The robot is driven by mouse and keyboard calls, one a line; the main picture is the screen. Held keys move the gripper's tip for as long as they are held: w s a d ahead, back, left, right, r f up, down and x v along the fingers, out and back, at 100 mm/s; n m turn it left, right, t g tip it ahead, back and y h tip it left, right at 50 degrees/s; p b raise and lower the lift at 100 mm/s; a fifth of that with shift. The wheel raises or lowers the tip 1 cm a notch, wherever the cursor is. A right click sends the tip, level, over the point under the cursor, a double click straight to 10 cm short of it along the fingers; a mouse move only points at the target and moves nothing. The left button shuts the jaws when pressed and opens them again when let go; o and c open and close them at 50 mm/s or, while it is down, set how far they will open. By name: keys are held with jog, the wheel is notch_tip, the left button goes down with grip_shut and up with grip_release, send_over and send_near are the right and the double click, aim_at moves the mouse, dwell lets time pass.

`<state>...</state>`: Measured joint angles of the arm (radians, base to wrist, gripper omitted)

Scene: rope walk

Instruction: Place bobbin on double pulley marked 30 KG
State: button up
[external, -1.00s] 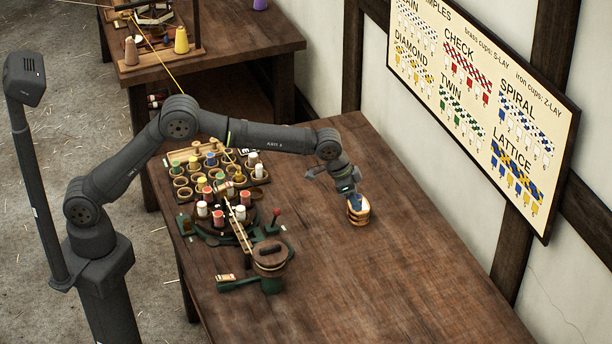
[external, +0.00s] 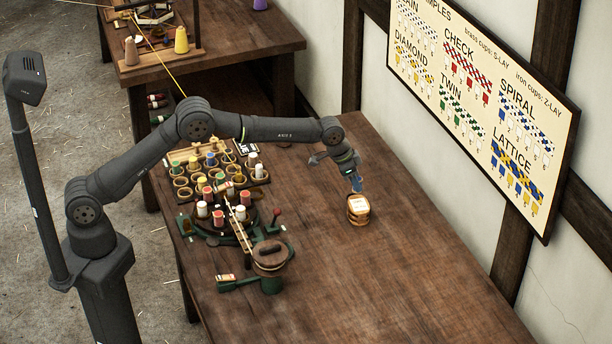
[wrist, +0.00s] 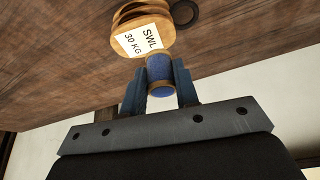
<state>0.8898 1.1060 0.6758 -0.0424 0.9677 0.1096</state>
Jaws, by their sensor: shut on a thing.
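The double pulley (external: 358,217) is a wooden block on the bare right part of the table. Its pale top label reads SWL 30 KG in the wrist view (wrist: 125,45). My gripper (wrist: 160,68) is shut on a bobbin (wrist: 160,78) wound in blue, with brown ends. In the external view, my gripper (external: 357,189) is just above the pulley, with a small gap seeming to show between them. The bobbin is hard to tell from the fingers there. In the wrist view, the bobbin's far end overlaps the label's edge.
Left of the pulley is a rack of coloured bobbins (external: 213,165). A green-based winding machine (external: 270,258) with more bobbins stands in front of it. The table's right and front parts (external: 400,290) are clear. A sample board (external: 480,110) hangs on the wall.

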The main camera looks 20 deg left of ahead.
aim_at(354, 191)
jog(key=shift+f, duration=1.8)
jog(key=shift+f, duration=0.15)
jog(key=o, duration=1)
jog(key=shift+c, duration=0.2)
jog(key=v, duration=1.2)
